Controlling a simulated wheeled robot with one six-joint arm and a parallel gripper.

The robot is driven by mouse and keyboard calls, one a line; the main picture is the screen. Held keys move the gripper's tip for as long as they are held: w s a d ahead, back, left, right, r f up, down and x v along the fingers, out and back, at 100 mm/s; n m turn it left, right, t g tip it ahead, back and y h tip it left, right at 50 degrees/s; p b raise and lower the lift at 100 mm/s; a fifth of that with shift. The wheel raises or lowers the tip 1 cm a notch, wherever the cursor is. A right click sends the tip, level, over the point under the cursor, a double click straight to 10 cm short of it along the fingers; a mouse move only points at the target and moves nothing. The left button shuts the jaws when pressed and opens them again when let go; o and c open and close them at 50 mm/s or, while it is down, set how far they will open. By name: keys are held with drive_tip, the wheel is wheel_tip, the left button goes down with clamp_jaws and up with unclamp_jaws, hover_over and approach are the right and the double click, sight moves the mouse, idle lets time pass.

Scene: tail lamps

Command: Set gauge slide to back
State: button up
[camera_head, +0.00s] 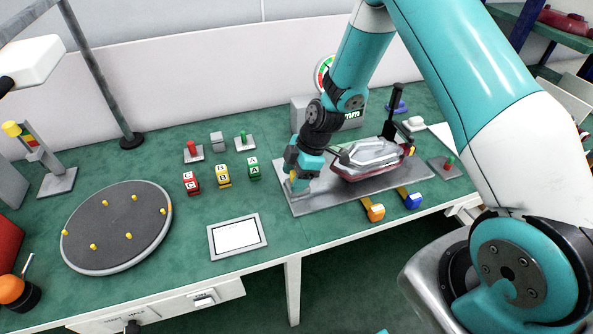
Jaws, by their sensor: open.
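A grey metal fixture plate (325,200) lies on the green bench and bears a tail lamp (372,160) with a clear top and a dark red lower edge. My gripper (299,185) points down over the left end of the plate, left of the lamp. It is open, its fingers low and close to the plate. A small yellow part shows at the fingers; I cannot tell whether it belongs to the gauge slide. The slide itself is not clearly made out, as my gripper and wrist cover that area. A dark upright post (395,105) stands behind the lamp.
Orange (375,212) and blue (413,201) knobs stick out at the plate's front edge. Red (190,183), yellow (223,177) and green (254,169) lettered blocks stand to the left. A round turntable (85,250) with yellow pegs and a white-faced tablet (237,237) lie farther left.

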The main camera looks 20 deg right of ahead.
drive_tip(key=b+v, duration=0.2)
drive_tip(key=v, duration=1.5)
drive_tip(key=shift+r, duration=0.25)
drive_tip(key=s+a+r+m, duration=0.5)
drive_tip(key=s+a+r, duration=0.45)
drive_tip(key=s, duration=0.25)
drive_tip(key=s+a+r+m, duration=0.1)
drive_tip(key=s+a+m, duration=0.2)
drive_tip(key=s, duration=0.9)
drive_tip(key=shift+s+r+m, duration=0.15)
drive_tip(key=shift+r+m, duration=0.25)
drive_tip(key=shift+m, duration=0.6)
drive_tip(key=shift+a, duration=0.1)
drive_tip(key=shift+c, duration=0.2)
